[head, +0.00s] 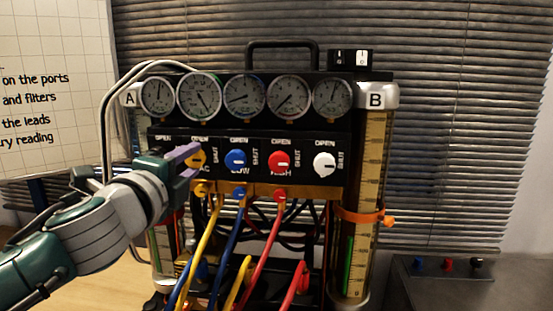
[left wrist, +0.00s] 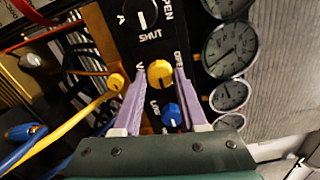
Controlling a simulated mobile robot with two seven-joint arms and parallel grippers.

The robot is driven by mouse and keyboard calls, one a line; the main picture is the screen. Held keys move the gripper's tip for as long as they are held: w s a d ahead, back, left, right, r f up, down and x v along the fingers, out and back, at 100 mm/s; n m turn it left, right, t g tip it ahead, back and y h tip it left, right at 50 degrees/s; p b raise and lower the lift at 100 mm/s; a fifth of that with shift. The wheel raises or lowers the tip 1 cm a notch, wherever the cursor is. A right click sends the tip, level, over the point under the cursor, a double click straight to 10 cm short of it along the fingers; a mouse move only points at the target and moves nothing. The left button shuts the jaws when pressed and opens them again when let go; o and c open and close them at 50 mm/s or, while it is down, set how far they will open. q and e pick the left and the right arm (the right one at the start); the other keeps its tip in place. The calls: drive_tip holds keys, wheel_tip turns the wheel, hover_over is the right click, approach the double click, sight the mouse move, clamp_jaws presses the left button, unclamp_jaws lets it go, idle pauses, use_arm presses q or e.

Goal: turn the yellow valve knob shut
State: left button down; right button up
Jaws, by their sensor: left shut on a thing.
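The yellow valve knob (head: 200,158) is on the black panel of the gauge rig, second from the left in the knob row, partly hidden by my gripper in the head view. My left gripper (head: 190,157) reaches it from the left, its purple fingers at the knob. In the left wrist view the yellow knob (left wrist: 160,72) sits between the two fingertips of the left gripper (left wrist: 160,78), which is shut on it. I cannot tell which way its pointer faces. My right gripper is not in view.
The blue knob (head: 236,159), red knob (head: 280,160) and white knob (head: 324,163) stand to the right on the same panel. Round gauges (head: 245,97) are above. Yellow, blue and red hoses (head: 261,250) hang below. A glass cylinder (head: 362,230) stands at the right.

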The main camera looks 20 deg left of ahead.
use_arm(q)
drive_tip(key=shift+c, duration=2.2)
unclamp_jaws()
drive_tip(key=shift+s, duration=0.1)
drive_tip(key=v, duration=0.9)
drive_tip(key=shift+s+b, duration=0.4)
drive_tip(key=shift+b, duration=0.05)
